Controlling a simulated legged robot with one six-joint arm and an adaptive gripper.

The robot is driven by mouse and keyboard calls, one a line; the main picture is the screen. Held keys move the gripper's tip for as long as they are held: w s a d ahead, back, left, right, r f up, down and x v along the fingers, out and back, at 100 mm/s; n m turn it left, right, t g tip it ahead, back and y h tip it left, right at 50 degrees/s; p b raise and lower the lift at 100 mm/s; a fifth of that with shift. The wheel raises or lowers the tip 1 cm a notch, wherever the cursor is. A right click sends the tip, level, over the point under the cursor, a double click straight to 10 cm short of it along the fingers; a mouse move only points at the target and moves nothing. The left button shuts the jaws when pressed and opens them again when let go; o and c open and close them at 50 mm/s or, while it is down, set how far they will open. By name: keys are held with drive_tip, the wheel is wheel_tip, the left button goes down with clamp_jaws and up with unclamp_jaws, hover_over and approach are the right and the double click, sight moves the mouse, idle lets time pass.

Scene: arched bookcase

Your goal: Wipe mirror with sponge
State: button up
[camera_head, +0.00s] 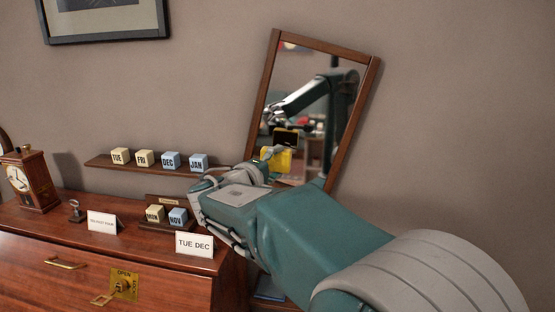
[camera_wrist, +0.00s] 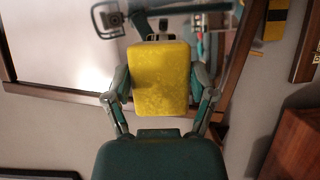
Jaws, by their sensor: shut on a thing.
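The mirror (camera_head: 305,66) hangs tilted on the wall in a brown wooden frame, and its glass fills the upper part of the wrist view (camera_wrist: 60,45). My gripper (camera_wrist: 160,82) is shut on a yellow sponge (camera_wrist: 160,65), with one finger on each side of it. The sponge faces the mirror glass; I cannot tell whether it touches. In the head view my gripper (camera_head: 268,166) is in front of the mirror's lower left part, beside a yellow patch that may be the sponge or its reflection. My arm hides the lower part of the frame.
A wall shelf (camera_head: 130,166) with several lettered cubes is left of the mirror. Below is a wooden desk (camera_head: 60,245) with a clock (camera_head: 28,180), cards and two cubes (camera_head: 166,215). The wall right of the mirror is bare.

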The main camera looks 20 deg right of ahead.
drive_tip(key=shift+s+a, duration=0.1)
drive_tip(key=shift+s, duration=0.05)
drive_tip(key=shift+s, duration=0.1)
drive_tip(key=shift+s+a, duration=0.85)
drive_tip(key=shift+s, duration=0.3)
drive_tip(key=w+d, duration=0.3)
drive_tip(key=w, duration=0.3)
drive_tip(key=shift+d+r, duration=0.15)
drive_tip(key=shift+d, duration=0.15)
drive_tip(key=shift+w+d, duration=0.55)
drive_tip(key=shift+w, duration=0.3)
idle(0.8)
